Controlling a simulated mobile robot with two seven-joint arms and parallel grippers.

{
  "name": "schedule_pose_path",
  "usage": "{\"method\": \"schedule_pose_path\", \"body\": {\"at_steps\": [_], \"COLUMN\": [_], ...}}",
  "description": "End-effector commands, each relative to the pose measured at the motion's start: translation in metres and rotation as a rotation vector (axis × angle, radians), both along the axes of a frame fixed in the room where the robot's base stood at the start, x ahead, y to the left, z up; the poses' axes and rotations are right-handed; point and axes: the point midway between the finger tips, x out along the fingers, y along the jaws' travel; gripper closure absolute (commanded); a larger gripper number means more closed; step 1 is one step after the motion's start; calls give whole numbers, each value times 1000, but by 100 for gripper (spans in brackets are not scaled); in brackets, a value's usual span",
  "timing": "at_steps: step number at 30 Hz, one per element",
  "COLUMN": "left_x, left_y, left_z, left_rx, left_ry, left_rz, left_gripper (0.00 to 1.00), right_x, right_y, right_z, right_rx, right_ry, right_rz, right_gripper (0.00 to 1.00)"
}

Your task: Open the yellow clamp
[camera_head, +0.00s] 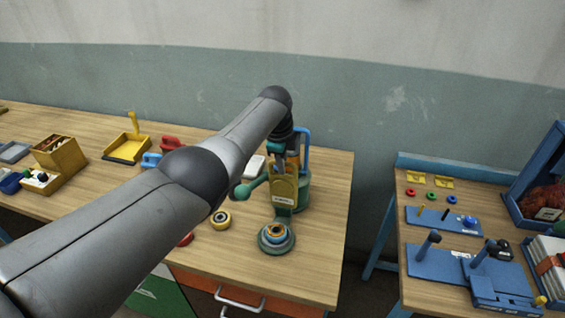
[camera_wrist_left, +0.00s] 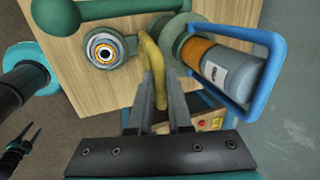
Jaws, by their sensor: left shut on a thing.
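The yellow clamp (camera_head: 284,187) sits on the front of a green upright stand (camera_head: 303,195) near the table's right end. In the left wrist view the clamp's yellow lever (camera_wrist_left: 153,75) stands between the two fingers of my left gripper (camera_wrist_left: 155,88). My left gripper is shut on this lever. A small dark forked shape at the left edge of the wrist view may be my right gripper; I cannot tell.
A green base with an orange ring (camera_head: 275,236) stands in front of the clamp. A blue handle (camera_wrist_left: 262,75) beside an orange-and-grey cylinder (camera_wrist_left: 225,66) is close on the gripper's right. A green ball-ended lever (camera_head: 243,191) juts left.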

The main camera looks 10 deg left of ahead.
Motion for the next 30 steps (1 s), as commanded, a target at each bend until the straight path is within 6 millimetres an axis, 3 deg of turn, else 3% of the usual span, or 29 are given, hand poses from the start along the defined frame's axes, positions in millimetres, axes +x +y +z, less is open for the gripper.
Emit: {"method": "schedule_pose_path", "body": {"at_steps": [9,10,17,30], "left_x": [0,0,0,-1], "left_y": [0,0,0,0], "left_z": [0,0,0,7], "left_rx": [1,1,0,0], "left_ry": [-1,-1,-1,-1], "left_rz": [-1,-1,-1,-1], "left_gripper": [100,80,54,53], "right_x": [-2,-2,-2,-3], "right_y": [0,0,0,0], "right_z": [0,0,0,5], "right_rx": [-1,-1,-1,-1], "right_ry": [3,3,3,4], "right_rz": [0,0,0,0], "right_gripper": [50,50,50,50]}}
